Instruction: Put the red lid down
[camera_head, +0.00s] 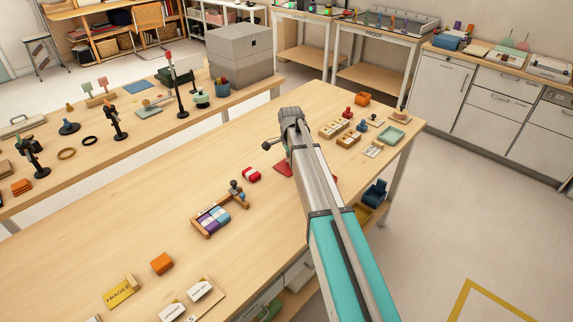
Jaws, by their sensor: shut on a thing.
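My gripper (284,145) is at the far end of my arm, over the right part of the long wooden table. Only a dark part of it shows at the left of the arm; its fingertips are hidden. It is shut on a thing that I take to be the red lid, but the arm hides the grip. A flat red piece (283,169) shows just left of the arm, below the gripper, and some red shows right of the arm. I cannot tell whether these are the lid or something under it, or whether the lid touches the table.
A small red object (251,174) with a pale mark lies left of the arm. A wooden rack (212,224) with purple and blue blocks stands nearer. Wooden trays (335,128) and a green dish (391,133) are at the right. The table's left middle is clear.

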